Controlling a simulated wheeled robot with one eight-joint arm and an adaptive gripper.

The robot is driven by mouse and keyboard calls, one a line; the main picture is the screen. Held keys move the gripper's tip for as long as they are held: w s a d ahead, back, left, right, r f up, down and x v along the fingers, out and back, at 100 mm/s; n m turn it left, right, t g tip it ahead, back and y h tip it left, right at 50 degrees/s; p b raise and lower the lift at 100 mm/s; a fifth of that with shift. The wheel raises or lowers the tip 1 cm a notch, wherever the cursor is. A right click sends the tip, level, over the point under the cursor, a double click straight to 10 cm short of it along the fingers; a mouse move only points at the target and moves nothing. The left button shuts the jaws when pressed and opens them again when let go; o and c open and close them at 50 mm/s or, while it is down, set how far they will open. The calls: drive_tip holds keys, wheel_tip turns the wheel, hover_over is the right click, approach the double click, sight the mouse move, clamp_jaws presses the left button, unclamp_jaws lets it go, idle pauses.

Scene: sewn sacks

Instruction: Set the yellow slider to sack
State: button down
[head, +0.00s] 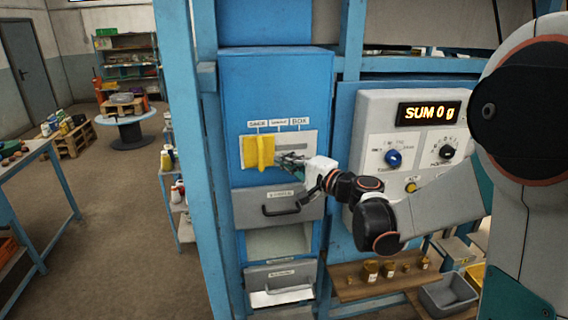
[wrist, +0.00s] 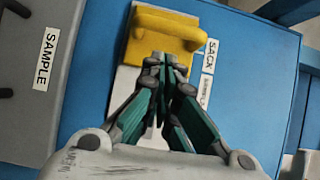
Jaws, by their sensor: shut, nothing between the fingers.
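The yellow slider (head: 258,152) sits at the left end of its pale plate (head: 308,142), under the SACK label (head: 258,123). The BOX label (head: 299,121) is at the right end, with a middle label between them. My gripper (head: 281,159) is shut and empty, just right of the slider. In the wrist view the slider (wrist: 165,40) lies just beyond the fingertips (wrist: 166,64), beside the SACK label (wrist: 209,57). The fingertips overlap its edge in the picture; I cannot tell whether they touch it.
A grey SAMPLE drawer (head: 250,208) with a dark handle is below the slider. A control panel (head: 375,125) with knobs and a display reading SUM 0 g is to the right. A blue post (head: 205,150) stands left of the cabinet. A shelf with small jars (head: 370,272) is below.

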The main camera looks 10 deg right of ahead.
drive_tip(key=w+d+v, duration=0.1)
drive_tip(key=v, duration=0.9)
drive_tip(key=s+a+f+n+g+h+b, duration=0.2)
drive_tip(key=s+a+f+n+g+b, duration=0.4)
drive_tip(key=s+a+f+b, duration=0.5)
drive_tip(key=s+d+f+n+g+h+b, duration=0.1)
drive_tip(key=s+d+f+h+b, duration=0.3)
drive_tip(key=s+f, duration=0.4)
drive_tip(key=s+d+f+n+g+h+b, duration=0.1)
drive_tip(key=s+d+f+n+h+b, duration=0.3)
drive_tip(key=s+d+f, duration=0.2)
wheel_tip(320, 180, down, 3)
drive_tip(key=shift+s+d+r, duration=0.1)
drive_tip(key=shift+s+d, duration=0.1)
drive_tip(key=shift+s, duration=0.95)
